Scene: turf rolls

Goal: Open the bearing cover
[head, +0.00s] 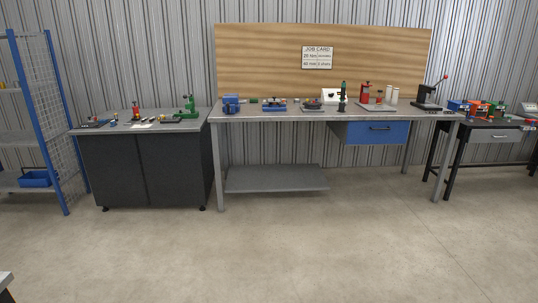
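I cannot pick out the bearing cover for certain at this distance. Several small devices stand on the long grey workbench (300,116) across the room. Among them are a blue block-like device (231,104) at the left end, a low blue device (275,105), a dark low device (312,105), a white box (332,96) and a red device (365,92). A dark lever press (427,97) stands at the right end. Neither of my grippers is in view.
A dark cabinet (112,168) with small tools on top stands left of the workbench, beside a blue-framed rack (47,120). A smaller table with a drawer (493,138) stands at the right. The concrete floor (300,250) in front is clear. A grey-topped corner shows at lower left.

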